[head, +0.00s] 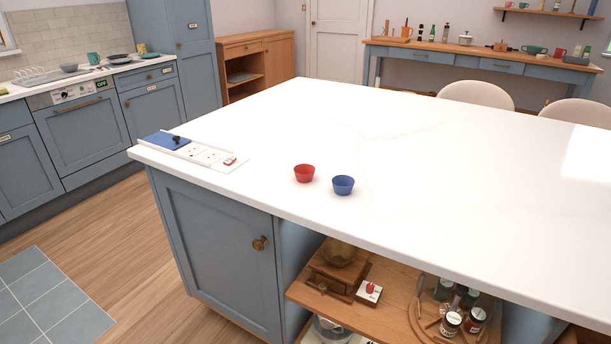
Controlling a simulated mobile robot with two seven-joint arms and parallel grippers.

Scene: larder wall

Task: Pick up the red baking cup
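The red baking cup (304,173) stands upright on the white island top (420,150), near its front edge and left of the picture's middle. A blue baking cup (343,185) stands close to its right and slightly nearer to me. Both cups are open at the top, and nothing covers them. Neither of my grippers shows in the head view, so I cannot see their state.
A white tray (230,165) with a blue panel lies at the island's left corner. Below the top, an open wooden shelf (395,309) holds jars and a wooden grinder. Two pale chairs (477,94) stand behind the island. Most of the top is clear.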

